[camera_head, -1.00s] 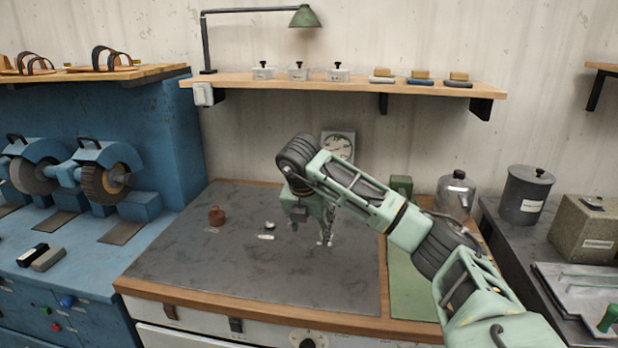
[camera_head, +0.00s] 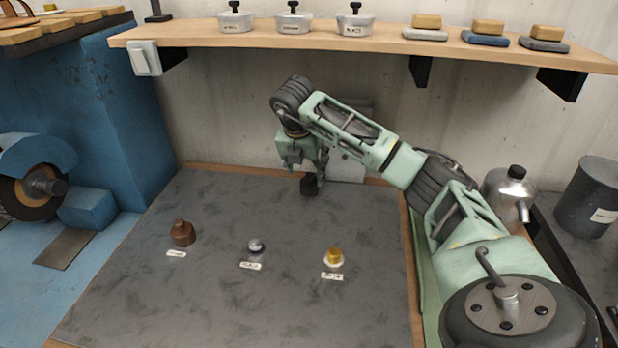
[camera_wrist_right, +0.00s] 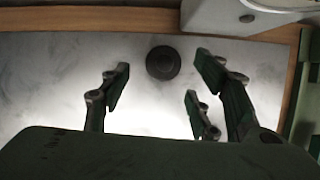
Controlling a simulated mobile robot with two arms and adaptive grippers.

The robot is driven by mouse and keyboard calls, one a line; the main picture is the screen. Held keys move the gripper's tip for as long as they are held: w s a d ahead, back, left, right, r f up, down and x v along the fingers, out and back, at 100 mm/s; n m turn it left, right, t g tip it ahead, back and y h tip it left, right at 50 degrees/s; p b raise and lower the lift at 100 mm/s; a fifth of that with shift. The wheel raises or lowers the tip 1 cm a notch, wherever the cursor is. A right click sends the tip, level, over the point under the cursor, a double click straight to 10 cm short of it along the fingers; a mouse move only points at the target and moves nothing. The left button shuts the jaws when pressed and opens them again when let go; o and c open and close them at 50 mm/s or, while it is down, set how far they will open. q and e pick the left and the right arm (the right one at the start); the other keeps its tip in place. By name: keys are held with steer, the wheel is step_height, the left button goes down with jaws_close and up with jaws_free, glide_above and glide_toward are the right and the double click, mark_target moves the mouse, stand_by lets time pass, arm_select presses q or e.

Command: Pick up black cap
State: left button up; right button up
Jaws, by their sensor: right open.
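The black cap (camera_head: 310,186) is a small dark round piece near the back edge of the grey worktop mat. It also shows in the right wrist view as a dark disc (camera_wrist_right: 163,62), just beyond the fingertips and roughly centred between them. My right gripper (camera_head: 318,178) is at the back of the mat, right by the cap. In the wrist view its fingers (camera_wrist_right: 160,88) are spread open, with nothing between them. The head view does not show clearly whether a finger touches the cap. My left gripper is in neither view.
A brown piece (camera_head: 183,233), a silver piece (camera_head: 256,246) and a yellow piece (camera_head: 333,257) stand nearer the front of the mat (camera_head: 210,310), with labels. A dial box (camera_head: 347,165) stands close behind my gripper, below a shelf (camera_head: 370,38). A metal bottle (camera_head: 509,192) is at right.

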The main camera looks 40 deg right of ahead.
mark_target(308, 181)
steer(key=shift+f, duration=0.4)
steer(key=p+x, duration=0.1)
steer(key=x, duration=0.3)
steer(key=shift+f+p, duration=0.35)
steer(key=shift+p, duration=0.05)
steer(key=shift+d+f, duration=0.1)
steer(key=shift+f, duration=0.05)
steer(key=c, duration=1)
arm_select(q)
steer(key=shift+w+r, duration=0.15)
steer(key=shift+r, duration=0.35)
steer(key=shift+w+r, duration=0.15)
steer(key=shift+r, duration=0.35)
